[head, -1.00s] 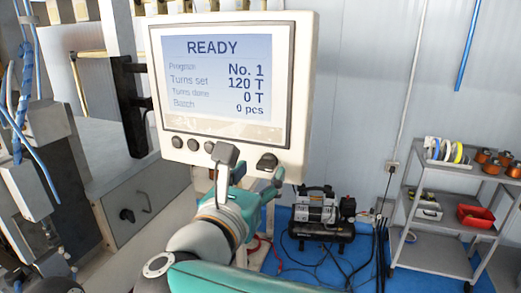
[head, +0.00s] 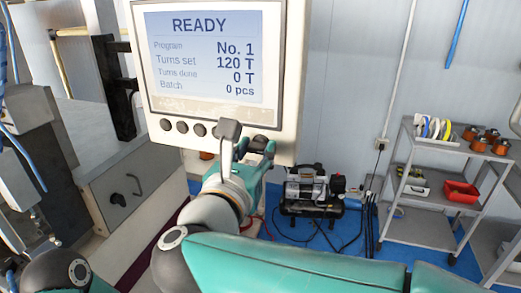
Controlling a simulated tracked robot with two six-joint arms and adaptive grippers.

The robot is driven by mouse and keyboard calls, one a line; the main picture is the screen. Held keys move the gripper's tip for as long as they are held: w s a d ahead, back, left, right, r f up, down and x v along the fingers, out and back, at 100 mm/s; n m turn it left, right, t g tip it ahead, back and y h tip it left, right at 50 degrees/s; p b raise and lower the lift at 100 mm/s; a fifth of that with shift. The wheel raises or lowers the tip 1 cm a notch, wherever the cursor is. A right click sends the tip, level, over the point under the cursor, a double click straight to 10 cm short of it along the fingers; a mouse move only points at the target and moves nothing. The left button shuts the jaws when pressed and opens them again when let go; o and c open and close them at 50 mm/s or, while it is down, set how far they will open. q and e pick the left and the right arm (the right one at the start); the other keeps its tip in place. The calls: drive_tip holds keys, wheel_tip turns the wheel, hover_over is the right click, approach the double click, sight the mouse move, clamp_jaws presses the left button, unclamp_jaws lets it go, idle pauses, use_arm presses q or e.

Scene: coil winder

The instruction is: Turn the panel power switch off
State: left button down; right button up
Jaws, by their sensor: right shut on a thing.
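The control panel (head: 293,75) hangs in the upper middle of the head view, and its lit screen (head: 205,58) reads READY. The power switch (head: 259,142) is a dark knob at the panel's lower right, partly hidden by my gripper. My right gripper (head: 248,150) is at the panel's lower edge, with its fingers closed on this knob. The knob's exact turn position is hard to read behind the fingers. My left gripper is not in view.
Several small dark buttons (head: 182,127) line the panel's lower edge left of the switch. A compressor (head: 309,190) stands on the blue floor behind. A grey cart (head: 424,215) with a red bin (head: 460,191) is at the right.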

clamp_jaws()
drive_tip(key=shift+f, duration=0.1)
drive_tip(key=n+b, duration=0.2)
drive_tip(key=shift+a+n, duration=0.1)
drive_tip(key=shift+n, duration=0.3)
drive_tip(key=shift+n+b, duration=0.35)
drive_tip(key=shift+n, duration=0.65)
drive_tip(key=n, duration=0.2)
drive_tip(key=shift+n, duration=0.3)
drive_tip(key=n, duration=0.4)
drive_tip(key=shift+a+n, duration=0.15)
drive_tip(key=shift+n, duration=0.15)
drive_tip(key=n+p, duration=0.1)
drive_tip(key=n, duration=0.3)
drive_tip(key=shift+f+p, duration=0.15)
drive_tip(key=shift+p, duration=0.15)
drive_tip(key=shift+f+n, duration=0.15)
drive_tip(key=shift+n, duration=0.65)
